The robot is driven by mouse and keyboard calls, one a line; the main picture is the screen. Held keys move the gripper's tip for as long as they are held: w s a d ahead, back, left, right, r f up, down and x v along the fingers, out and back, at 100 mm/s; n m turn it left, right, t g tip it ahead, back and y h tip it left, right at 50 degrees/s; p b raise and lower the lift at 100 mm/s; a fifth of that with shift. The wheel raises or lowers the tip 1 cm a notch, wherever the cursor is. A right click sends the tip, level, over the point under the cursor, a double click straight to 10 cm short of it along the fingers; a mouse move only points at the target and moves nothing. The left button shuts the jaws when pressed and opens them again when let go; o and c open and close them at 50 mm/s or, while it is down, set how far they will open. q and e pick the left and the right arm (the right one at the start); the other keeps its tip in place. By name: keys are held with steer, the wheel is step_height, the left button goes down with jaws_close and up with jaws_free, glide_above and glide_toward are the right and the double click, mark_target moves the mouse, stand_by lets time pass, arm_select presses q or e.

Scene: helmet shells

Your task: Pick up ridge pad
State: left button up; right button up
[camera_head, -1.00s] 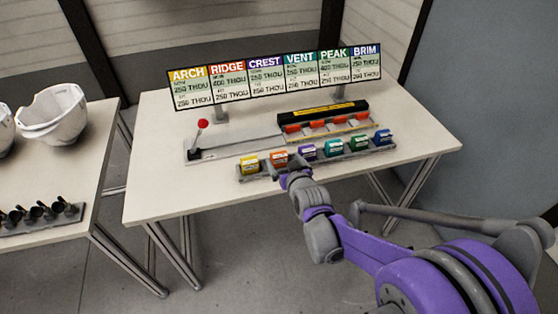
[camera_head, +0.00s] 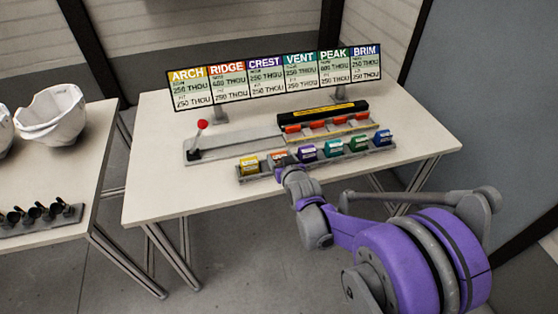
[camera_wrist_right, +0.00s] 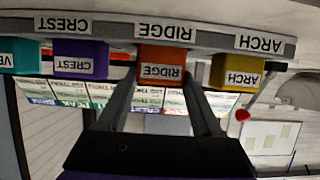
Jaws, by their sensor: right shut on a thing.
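The ridge pad (camera_wrist_right: 161,74) is an orange-red block with a RIDGE label, seen upside down in the right wrist view. In the head view the ridge pad (camera_head: 277,156) sits in its place on the front rack, partly hidden by my gripper. My right gripper (camera_wrist_right: 160,88) has one finger on each side of the pad and is shut on it. In the head view my right gripper (camera_head: 287,163) reaches the rack from the front. My left gripper is not in view.
The yellow arch pad (camera_head: 249,166) and purple crest pad (camera_head: 307,153) stand close on either side. Vent, peak and brim pads continue along the rack to the right. Behind are a black-topped fixture (camera_head: 323,110), a red-knobbed lever (camera_head: 202,124) and a label board (camera_head: 275,75).

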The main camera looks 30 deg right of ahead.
steer(key=shift+c, duration=0.9)
